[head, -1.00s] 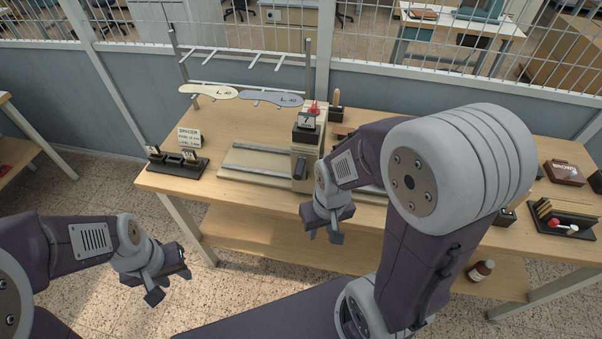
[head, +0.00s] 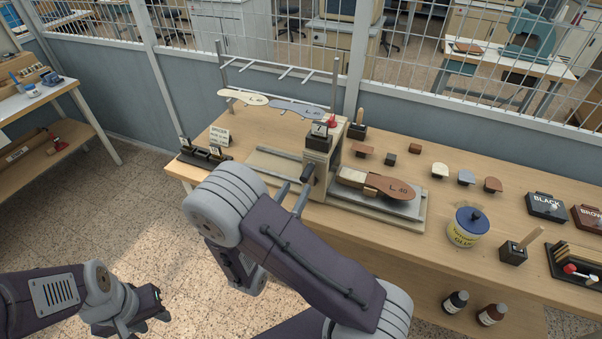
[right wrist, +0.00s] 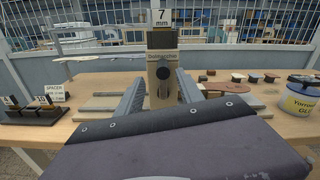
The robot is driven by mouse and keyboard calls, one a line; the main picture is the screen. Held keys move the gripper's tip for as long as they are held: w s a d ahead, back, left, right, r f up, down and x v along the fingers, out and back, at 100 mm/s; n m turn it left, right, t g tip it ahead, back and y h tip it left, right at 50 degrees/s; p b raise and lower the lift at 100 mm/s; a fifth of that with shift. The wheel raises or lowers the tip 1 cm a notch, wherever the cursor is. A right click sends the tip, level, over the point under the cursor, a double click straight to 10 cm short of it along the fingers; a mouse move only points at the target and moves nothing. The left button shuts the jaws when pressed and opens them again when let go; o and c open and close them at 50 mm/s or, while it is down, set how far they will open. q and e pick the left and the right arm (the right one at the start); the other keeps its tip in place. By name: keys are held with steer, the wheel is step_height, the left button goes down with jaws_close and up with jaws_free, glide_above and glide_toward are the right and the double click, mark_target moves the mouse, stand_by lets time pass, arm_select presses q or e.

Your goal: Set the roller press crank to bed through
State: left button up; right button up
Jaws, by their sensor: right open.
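The roller press (head: 336,150) stands on the wooden bench, with a dark block and a "7" card on top. Its crank (head: 308,173) is on the front face; the right wrist view shows a round hub (right wrist: 163,73) with a dark part below it. My left gripper (head: 135,318) is open and empty, low at left.
A spacer rack (head: 205,157) stands left of the press, beside a sign. Glue tin (head: 468,226), small leather pieces (head: 440,170) and ink pads (head: 546,206) lie to the right. My right arm hides the bench's front left.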

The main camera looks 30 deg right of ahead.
mark_target(311, 165)
steer(key=p+x, duration=0.1)
steer(key=x, duration=0.3)
steer(key=p+x, duration=0.1)
steer(key=x, duration=0.3)
steer(key=shift+s+d+r+p, duration=0.1)
steer(key=shift+d+r+p, duration=0.05)
steer(key=shift+d+p, duration=0.2)
steer(key=shift+w+d, duration=0.3)
steer(key=shift+w, duration=0.05)
steer(key=shift+s, duration=0.1)
steer(key=shift+a, duration=0.1)
jaws_close()
stand_by(0.4)
